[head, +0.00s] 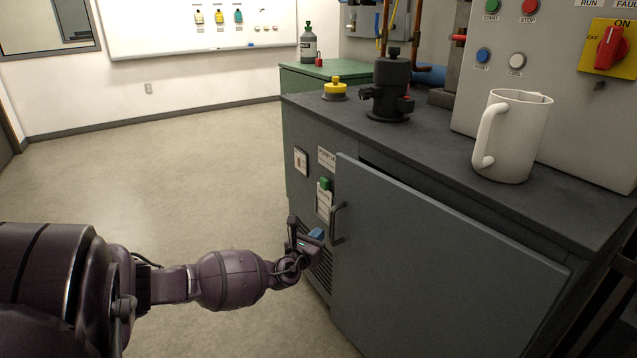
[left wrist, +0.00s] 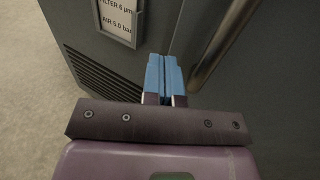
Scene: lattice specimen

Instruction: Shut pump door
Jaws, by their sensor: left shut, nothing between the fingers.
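The pump door (head: 430,265) is a large grey panel on the front of the dark cabinet (head: 310,135). A dark gap shows along its top edge, so it looks slightly ajar; how far it stands out is hard to tell. Its bar handle (head: 338,223) is upright near its left edge. My left gripper (head: 318,234) is shut and empty, just left of the handle. In the left wrist view its blue fingertips (left wrist: 164,75) are together beside the handle (left wrist: 222,45); contact cannot be told. My right gripper is not in view.
A white mug (head: 515,140), a dark pump-like device (head: 390,88) and a yellow knob-like item (head: 335,88) stand on the worktop (head: 440,140). A control panel (head: 560,80) rises behind the mug. A vent grille (left wrist: 105,80) lies left of the door. The floor at left is clear.

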